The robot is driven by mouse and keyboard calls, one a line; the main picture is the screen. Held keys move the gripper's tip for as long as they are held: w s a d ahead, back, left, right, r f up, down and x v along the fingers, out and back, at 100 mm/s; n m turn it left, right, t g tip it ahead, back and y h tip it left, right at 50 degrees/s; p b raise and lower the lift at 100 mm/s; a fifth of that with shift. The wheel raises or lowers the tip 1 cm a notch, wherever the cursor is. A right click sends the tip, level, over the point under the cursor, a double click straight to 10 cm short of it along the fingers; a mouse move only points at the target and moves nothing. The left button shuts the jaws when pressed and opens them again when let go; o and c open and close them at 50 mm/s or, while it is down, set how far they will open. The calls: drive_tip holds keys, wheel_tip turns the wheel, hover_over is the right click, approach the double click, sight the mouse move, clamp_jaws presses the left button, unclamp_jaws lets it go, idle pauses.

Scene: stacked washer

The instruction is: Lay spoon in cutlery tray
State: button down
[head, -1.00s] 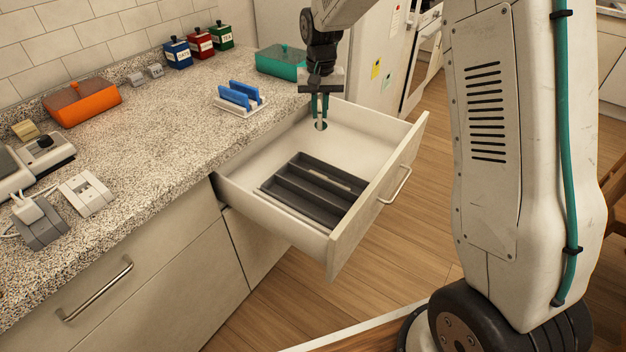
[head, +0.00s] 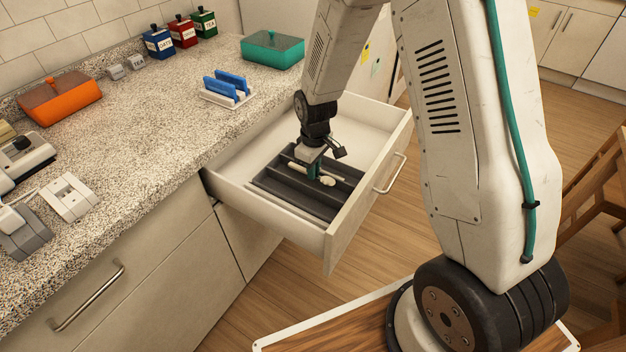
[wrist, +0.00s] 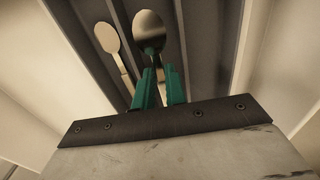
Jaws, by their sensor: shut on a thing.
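My gripper (head: 314,178) is low over the dark grey cutlery tray (head: 290,197), which lies in the open drawer. In the wrist view its green fingers (wrist: 161,76) are shut on a spoon (wrist: 149,32), whose dark, shiny bowl sticks out beyond the fingertips. A second, pale spoon-shaped piece (wrist: 107,38) shows to its left, along the tray's length. In the head view a pale spoon bowl (head: 328,181) shows beside the fingers, over a tray compartment. Whether the held spoon touches the tray floor I cannot tell. The fingers and wrist hide part of the tray.
The drawer front (head: 365,195) and its side walls surround the tray. Bare drawer floor lies behind it. The speckled counter (head: 130,150) stands to the left, with a white rack of blue pieces (head: 227,90) and a teal box (head: 272,50) near its edge.

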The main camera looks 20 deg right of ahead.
drive_tip(key=shift+f, duration=2.15)
drive_tip(key=c, duration=1.7)
unclamp_jaws()
drive_tip(key=shift+f, duration=0.15)
drive_tip(key=shift+c, duration=0.2)
